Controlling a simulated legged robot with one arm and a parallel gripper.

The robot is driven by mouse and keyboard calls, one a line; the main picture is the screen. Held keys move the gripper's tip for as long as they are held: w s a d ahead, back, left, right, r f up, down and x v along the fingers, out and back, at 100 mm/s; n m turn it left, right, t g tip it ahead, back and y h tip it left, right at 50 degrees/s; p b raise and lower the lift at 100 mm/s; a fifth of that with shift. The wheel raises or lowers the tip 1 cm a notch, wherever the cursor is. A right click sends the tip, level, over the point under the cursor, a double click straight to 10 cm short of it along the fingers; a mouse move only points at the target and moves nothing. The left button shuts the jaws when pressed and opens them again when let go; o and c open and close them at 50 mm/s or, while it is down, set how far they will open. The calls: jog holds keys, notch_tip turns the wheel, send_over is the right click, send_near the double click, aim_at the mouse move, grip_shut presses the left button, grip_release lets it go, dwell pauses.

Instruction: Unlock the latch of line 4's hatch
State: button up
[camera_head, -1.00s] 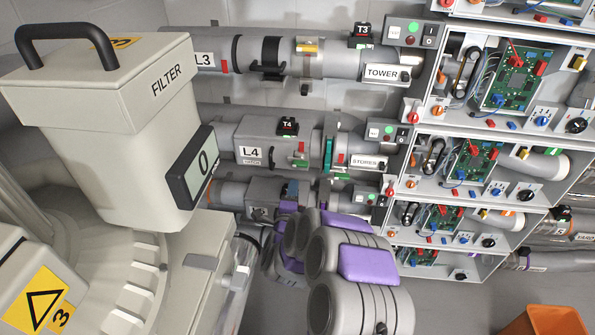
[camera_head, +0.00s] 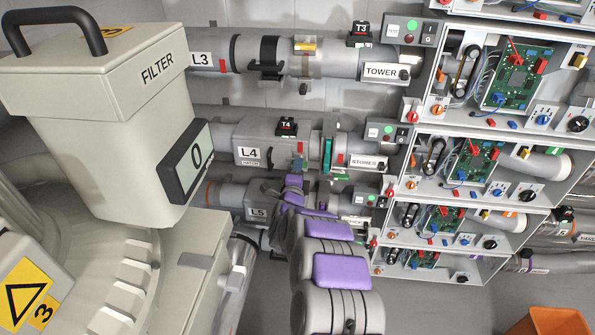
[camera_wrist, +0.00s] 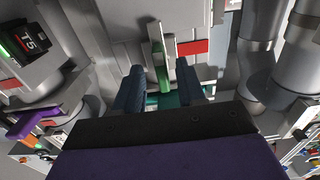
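Line 4's hatch (camera_head: 270,141) is a grey box on the pipe labelled L4, in the middle of the head view. Its latch is a green lever (camera_wrist: 160,58) in the wrist view, beside a red mark (camera_wrist: 193,47). My gripper (camera_wrist: 156,76) is open, with one dark finger on each side of the lever's line. I cannot tell whether the fingers touch it. In the head view my gripper (camera_head: 298,172) is at the hatch's lower right edge, and my arm hides part of line 5 below.
Line 3's pipe (camera_head: 335,62) runs above, and line 5's pipe (camera_head: 232,193) runs below. The filter housing (camera_head: 100,110) stands close on the left. Shelves with circuit boards (camera_head: 515,80) are on the right. An orange bin (camera_head: 550,322) is at the lower right.

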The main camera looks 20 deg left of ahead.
jog(key=shift+c, duration=0.4)
grip_shut()
jog(key=shift+f, duration=0.1)
jog(key=shift+f+n+p, duration=0.15)
jog(key=shift+n+p, duration=5.55)
jog(key=shift+n, duration=3.2)
